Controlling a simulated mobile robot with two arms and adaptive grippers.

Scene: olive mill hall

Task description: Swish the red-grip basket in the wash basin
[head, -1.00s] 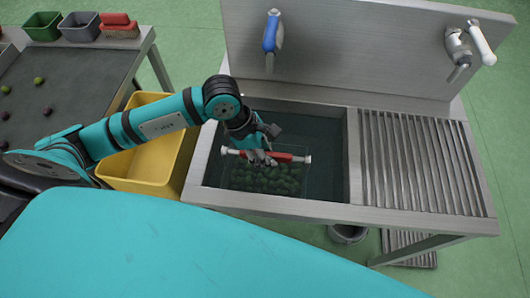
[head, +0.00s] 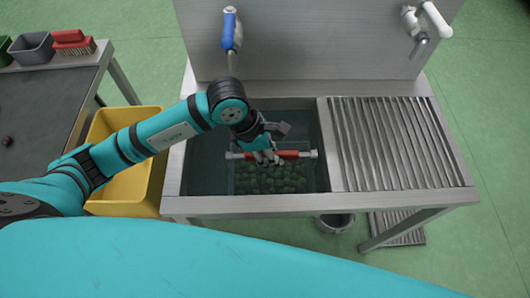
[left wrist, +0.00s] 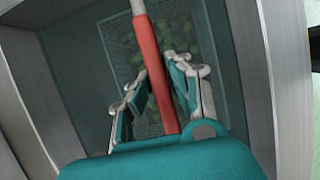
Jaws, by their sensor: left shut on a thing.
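The basket's red grip (head: 291,154) is a bar with pale ends, spanning the mesh basket, which holds many green olives. The basket sits low inside the steel wash basin (head: 250,204), close to its right wall; clear basin floor shows at its left. My left gripper (head: 267,157) is shut on the red grip from above. In the left wrist view the red grip (left wrist: 156,75) runs between the fingers, with the mesh basket (left wrist: 118,68) below. How deep the basket sits in water is hard to tell. My right gripper is out of view.
A ribbed drainboard (head: 395,140) is right of the basin, clear. A blue spray tap (head: 229,32) and a white-handled tap (head: 428,20) are on the backsplash. A yellow bin (head: 125,185) stands left of the basin, by a dark table (head: 45,105). A grey bucket (head: 335,223) is underneath.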

